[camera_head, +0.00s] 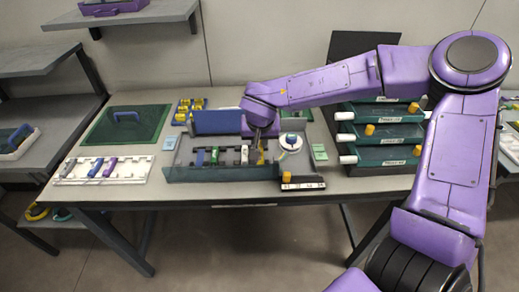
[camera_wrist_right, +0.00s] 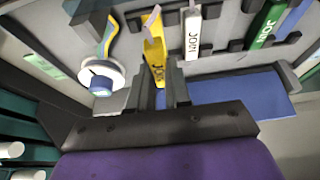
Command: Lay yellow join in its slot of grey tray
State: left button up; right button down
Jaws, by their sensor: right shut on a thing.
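The yellow join (camera_head: 261,157) is at the right end of the row in the grey tray (camera_head: 222,174). My right gripper (camera_head: 263,136) reaches down over it from behind. In the right wrist view the yellow join (camera_wrist_right: 155,48) stands out from between my right fingertips (camera_wrist_right: 160,88), which are shut on its near end. It lies roughly in line with the neighbouring joins; whether it rests fully on the slot floor cannot be told. A white join (camera_wrist_right: 193,32), a green join (camera_wrist_right: 267,24) and a blue one sit beside it in the tray. My left gripper is out of view.
Green drawers (camera_head: 385,133) stand further right. A white rack (camera_head: 135,170) with blue and purple pieces and a green mat (camera_head: 125,127) lie left.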

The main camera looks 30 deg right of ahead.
aim_at(260, 145)
jog(key=shift+w+d+f, duration=0.1)
jog(key=shift+d+f, duration=0.1)
jog(key=shift+f, duration=0.1)
jog(key=f, duration=0.3)
jog(key=shift+w+d+f+b, duration=0.15)
jog(key=shift+w+f+b, duration=0.05)
jog(key=shift+f+b, duration=0.15)
jog(key=shift+r, duration=0.1)
jog(key=c, duration=1.1)
grip_release()
jog(key=p+v, duration=0.2)
jog(key=v, duration=1)
